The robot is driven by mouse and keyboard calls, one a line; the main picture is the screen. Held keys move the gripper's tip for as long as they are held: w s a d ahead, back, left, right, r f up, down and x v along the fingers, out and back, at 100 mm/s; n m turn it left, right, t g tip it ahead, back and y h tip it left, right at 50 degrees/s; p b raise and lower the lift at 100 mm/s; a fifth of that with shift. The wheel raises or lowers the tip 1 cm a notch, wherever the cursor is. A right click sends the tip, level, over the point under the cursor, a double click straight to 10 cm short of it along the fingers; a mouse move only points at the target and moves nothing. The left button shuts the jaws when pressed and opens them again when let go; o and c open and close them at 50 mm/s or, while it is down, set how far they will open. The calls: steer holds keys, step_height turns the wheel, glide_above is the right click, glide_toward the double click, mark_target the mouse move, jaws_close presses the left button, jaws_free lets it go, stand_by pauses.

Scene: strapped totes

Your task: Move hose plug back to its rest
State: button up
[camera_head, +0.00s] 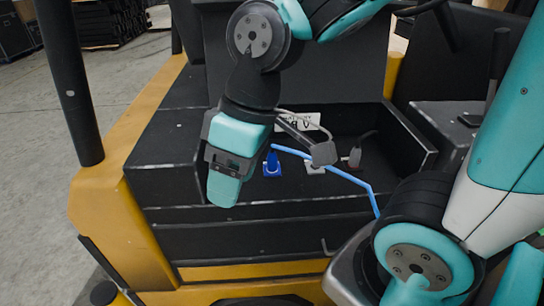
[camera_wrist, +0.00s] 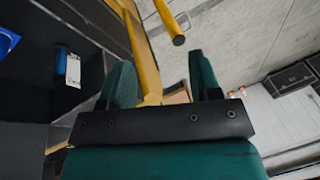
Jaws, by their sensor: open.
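The blue hose plug (camera_head: 272,157) stands upright at a blue base (camera_head: 271,170) in the black recess of the vehicle in the head view. A light blue hose (camera_head: 340,174) runs from its top to the lower right. A small pale plate (camera_head: 314,168) lies right of the plug, partly behind the hose. Which fitting is the rest is not clear. My gripper (camera_head: 223,190) hangs left of the plug, apart from it. In the wrist view my gripper (camera_wrist: 164,88) has its teal fingers spread with nothing between them.
A dark knob (camera_head: 353,157) stands right of the pale plate. A white label (camera_head: 300,121) is on the back wall. The recess has raised black walls (camera_head: 412,140). A dark post (camera_head: 72,85) rises at left. The wrist view shows a yellow bar (camera_wrist: 170,20).

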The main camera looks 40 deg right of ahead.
steer(key=w+d+f+h+p, duration=0.1)
steer(key=w+d+p, duration=0.3)
steer(key=w, duration=0.5)
steer(key=n+h+p, duration=0.3)
steer(key=n+p, duration=0.1)
glide_above(272, 158)
steer(key=f, duration=0.6)
steer(key=w+f, duration=0.1)
steer(key=f, duration=0.2)
steer(key=shift+d+f, duration=0.25)
steer(key=shift+d, duration=0.1)
steer(key=shift+d+f, duration=0.1)
steer(key=shift+f+b, duration=0.1)
steer(key=shift+b, duration=0.2)
